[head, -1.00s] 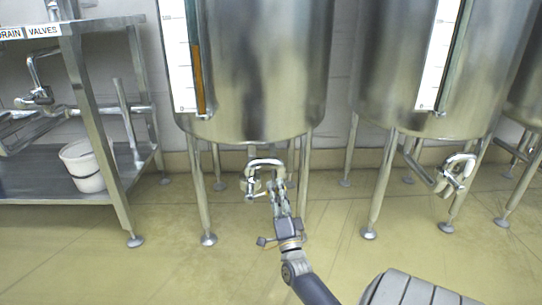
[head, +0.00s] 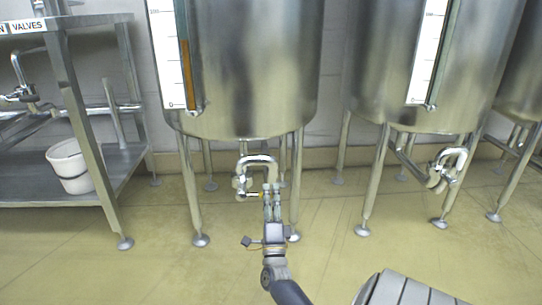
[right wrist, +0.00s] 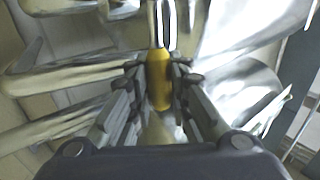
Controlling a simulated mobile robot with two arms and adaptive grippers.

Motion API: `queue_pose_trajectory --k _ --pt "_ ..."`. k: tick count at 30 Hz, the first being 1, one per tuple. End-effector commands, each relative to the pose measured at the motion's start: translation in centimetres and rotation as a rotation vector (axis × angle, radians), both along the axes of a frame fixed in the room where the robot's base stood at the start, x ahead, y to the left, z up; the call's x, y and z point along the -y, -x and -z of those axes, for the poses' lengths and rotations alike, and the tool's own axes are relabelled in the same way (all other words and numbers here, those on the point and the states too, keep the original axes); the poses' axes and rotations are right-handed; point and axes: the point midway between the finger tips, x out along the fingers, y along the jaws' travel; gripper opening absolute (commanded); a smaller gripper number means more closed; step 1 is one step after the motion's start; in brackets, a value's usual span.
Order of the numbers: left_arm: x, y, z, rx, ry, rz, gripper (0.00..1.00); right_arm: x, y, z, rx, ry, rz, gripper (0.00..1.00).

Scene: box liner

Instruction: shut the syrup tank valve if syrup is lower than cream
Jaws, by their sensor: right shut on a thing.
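A steel tank (head: 250,70) on legs has a white scale (head: 166,60) and a gauge tube with an amber column (head: 187,65) reaching well up from the bottom. Its bent outlet pipe with a valve (head: 243,181) hangs below. My right gripper (head: 271,190) is at the right side of this valve. In the right wrist view, the right gripper (right wrist: 158,85) is shut on the yellow valve handle (right wrist: 159,78). A second tank (head: 470,70) has a scale (head: 424,55) and a gauge tube whose level I cannot make out. No content names are visible. My left gripper is not in view.
A steel rack (head: 90,150) labelled "VALVES" stands at the left with a white bucket (head: 72,168) on its lower shelf. The second tank's outlet valve (head: 447,168) hangs to the right.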

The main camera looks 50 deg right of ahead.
Motion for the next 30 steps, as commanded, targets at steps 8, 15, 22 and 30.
queue_pose_trajectory --k 8,15,22,30 --pt "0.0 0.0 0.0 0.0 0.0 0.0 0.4 -0.1 0.0 0.2 0.0 -0.004 0.0 0.38" --pt "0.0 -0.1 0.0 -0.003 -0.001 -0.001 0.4 0.0 0.0 0.1 -0.001 -0.002 -0.001 0.38" --pt "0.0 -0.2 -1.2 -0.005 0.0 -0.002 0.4 0.0 0.1 -1.3 -0.08 0.069 -0.001 0.38" --pt "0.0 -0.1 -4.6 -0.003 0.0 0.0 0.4 -0.9 -0.8 -5.3 -0.409 0.352 -0.002 0.38"
